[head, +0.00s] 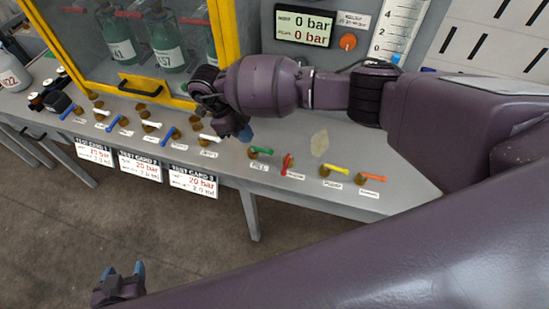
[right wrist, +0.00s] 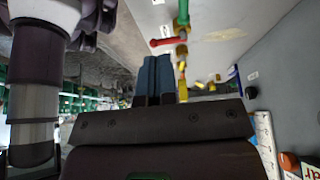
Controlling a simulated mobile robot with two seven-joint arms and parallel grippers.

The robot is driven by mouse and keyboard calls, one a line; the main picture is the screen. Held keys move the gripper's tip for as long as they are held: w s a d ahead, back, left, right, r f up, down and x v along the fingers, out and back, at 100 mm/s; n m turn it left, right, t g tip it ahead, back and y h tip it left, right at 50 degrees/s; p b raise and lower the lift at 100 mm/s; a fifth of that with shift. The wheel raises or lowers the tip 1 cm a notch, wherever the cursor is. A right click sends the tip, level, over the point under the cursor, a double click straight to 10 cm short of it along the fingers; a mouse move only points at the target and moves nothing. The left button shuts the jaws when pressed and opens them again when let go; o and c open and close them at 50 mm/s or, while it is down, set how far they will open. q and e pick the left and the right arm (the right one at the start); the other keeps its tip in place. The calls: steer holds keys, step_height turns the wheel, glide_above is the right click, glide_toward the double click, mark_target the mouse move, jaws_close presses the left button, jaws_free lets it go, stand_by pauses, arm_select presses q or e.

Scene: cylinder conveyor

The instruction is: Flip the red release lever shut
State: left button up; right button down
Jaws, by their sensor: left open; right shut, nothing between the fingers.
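The red release lever (head: 287,163) is on the bench between the green lever (head: 261,151) and the yellow lever (head: 337,170). It is turned across the row, while the green and yellow handles lie along it. It also shows in the right wrist view (right wrist: 167,42), just beyond my fingertips in the picture. My right gripper (head: 245,133) is shut and empty, over the bench left of the green and red levers, apart from the red one. Its blue fingers lie together in the right wrist view (right wrist: 153,62). My left gripper (head: 122,270) is open and empty, low at the bottom left.
An orange lever (head: 372,179) is at the right. Several blue and white levers line the bench left of my right gripper. A yellow-framed cabinet (head: 232,40) with bottles stands behind. A gauge display (head: 304,25) reads 0 bar. Test cards (head: 140,166) hang on the front edge.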

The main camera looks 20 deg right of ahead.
mark_target(286, 164)
steer(key=x, duration=0.9)
steer(key=shift+s+f, duration=0.1)
steer(key=shift+f, duration=0.15)
steer(key=d+p, duration=0.1)
steer(key=s+d, duration=0.1)
steer(key=shift+s+d+r+p, duration=0.15)
steer(key=shift+s+d+p, duration=0.15)
steer(key=shift+p, duration=0.1)
steer(key=shift+s+d, duration=0.3)
steer(key=shift+d, duration=0.15)
